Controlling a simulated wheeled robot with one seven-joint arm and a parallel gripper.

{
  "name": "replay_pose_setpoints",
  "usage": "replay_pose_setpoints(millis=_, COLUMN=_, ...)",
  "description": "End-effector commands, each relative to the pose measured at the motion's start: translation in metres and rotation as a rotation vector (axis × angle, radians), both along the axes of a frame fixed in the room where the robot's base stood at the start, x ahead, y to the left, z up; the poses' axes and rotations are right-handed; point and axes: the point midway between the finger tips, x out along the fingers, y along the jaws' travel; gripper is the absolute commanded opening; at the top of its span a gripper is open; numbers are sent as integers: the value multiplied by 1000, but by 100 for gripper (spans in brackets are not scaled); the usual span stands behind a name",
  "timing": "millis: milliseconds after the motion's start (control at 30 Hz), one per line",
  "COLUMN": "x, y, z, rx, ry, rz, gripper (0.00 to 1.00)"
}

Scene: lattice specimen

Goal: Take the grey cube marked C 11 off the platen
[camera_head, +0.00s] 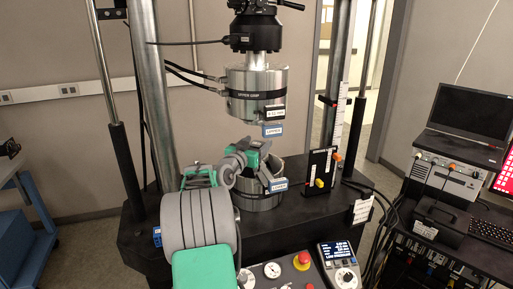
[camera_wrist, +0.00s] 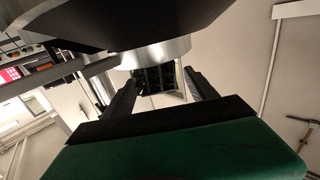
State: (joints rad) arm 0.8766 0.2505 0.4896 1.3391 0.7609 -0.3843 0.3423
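A dark lattice cube (camera_wrist: 156,80) shows in the wrist view, against the end face of the silver lower platen (camera_wrist: 158,53); that view appears upside down. Its marking cannot be read. My gripper (camera_wrist: 160,76) has its two black fingers on either side of the cube. The right finger looks slightly apart from it; whether the left one touches cannot be told. In the head view my grey and green wrist and gripper (camera_head: 262,158) reach over the lower platen (camera_head: 258,203), and the cube cannot be made out there.
The upper grip (camera_head: 257,92) hangs above the lower platen, with limited height between. Steel columns (camera_head: 152,90) flank the machine. A black scale plate with a yellow knob (camera_head: 319,183) stands right of the platen. A control panel with a red button (camera_head: 302,260) is in front.

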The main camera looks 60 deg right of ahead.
Motion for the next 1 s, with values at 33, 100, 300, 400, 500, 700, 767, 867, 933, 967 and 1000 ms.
replay_pose_setpoints(millis=33, x=0, y=0, z=0, rx=0, ry=0, rz=0, gripper=63)
replay_pose_setpoints(millis=100, x=0, y=0, z=0, rx=0, ry=0, rz=0, gripper=57)
replay_pose_setpoints(millis=300, x=0, y=0, z=0, rx=1, ry=0, rz=0, gripper=41)
replay_pose_setpoints(millis=400, x=0, y=0, z=0, rx=1, ry=0, rz=0, gripper=33)
replay_pose_setpoints(millis=500, x=0, y=0, z=0, rx=1, ry=0, rz=0, gripper=25)
replay_pose_setpoints(millis=700, x=0, y=1, z=0, rx=1, ry=0, rz=0, gripper=8)
replay_pose_setpoints(millis=767, x=0, y=1, z=0, rx=1, ry=0, rz=0, gripper=3)
replay_pose_setpoints(millis=867, x=0, y=1, z=0, rx=0, ry=0, rz=0, gripper=0)
replay_pose_setpoints(millis=933, x=0, y=1, z=0, rx=0, ry=0, rz=0, gripper=0)
replay_pose_setpoints(millis=967, x=0, y=1, z=0, rx=0, ry=0, rz=0, gripper=0)
replay_pose_setpoints(millis=1000, x=0, y=1, z=0, rx=0, ry=0, rz=0, gripper=0)
